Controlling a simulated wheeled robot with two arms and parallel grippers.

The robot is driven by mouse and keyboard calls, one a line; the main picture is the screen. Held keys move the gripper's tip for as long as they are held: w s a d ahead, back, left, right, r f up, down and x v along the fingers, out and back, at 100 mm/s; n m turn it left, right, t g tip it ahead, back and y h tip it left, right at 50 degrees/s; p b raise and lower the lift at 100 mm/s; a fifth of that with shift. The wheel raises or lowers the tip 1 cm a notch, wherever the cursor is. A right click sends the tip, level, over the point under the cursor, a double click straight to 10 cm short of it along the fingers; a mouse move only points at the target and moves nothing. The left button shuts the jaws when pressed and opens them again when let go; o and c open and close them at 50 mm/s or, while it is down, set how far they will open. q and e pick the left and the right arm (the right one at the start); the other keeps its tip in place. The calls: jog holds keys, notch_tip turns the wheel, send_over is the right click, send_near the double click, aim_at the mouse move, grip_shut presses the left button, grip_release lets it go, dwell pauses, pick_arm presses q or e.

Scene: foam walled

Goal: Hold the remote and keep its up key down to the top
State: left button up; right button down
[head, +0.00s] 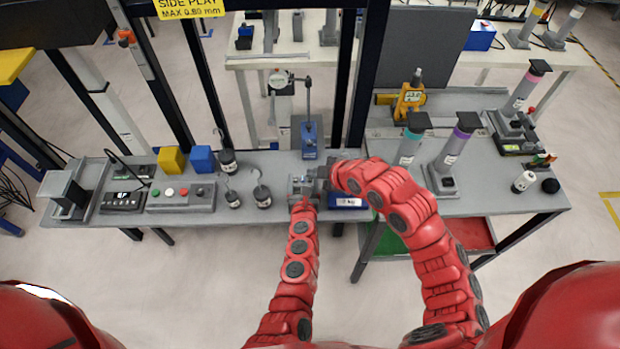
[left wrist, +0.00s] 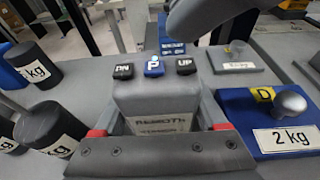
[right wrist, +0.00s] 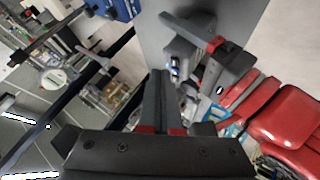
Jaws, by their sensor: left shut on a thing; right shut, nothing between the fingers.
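My left gripper (head: 303,196) is shut on the grey remote (left wrist: 155,98) and holds it upright with its keys on top. In the left wrist view the remote has a black DN key (left wrist: 123,71), a blue key (left wrist: 154,66) and a black UP key (left wrist: 186,66). My right gripper (head: 324,173) is shut and empty, close to the remote from the right. Its dark fingers reach in above and behind the UP key in the left wrist view. The right wrist view shows its closed fingertips (right wrist: 160,78) near the remote (right wrist: 183,52). I cannot tell contact with the key.
A blue 2 kg block (left wrist: 285,135) lies right of the remote. Black kg weights (head: 262,194) and a button box (head: 181,196) stand to the left. A dial gauge stand (head: 309,138) is behind. Dark posts (head: 344,75) rise at the bench's back edge.

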dwell(0.7)
jog(key=shift+f, duration=0.4)
jog(key=shift+f, duration=0.3)
dwell(4.0)
dwell(0.8)
jog(key=shift+r, duration=0.7)
jog(key=shift+r, duration=2.55)
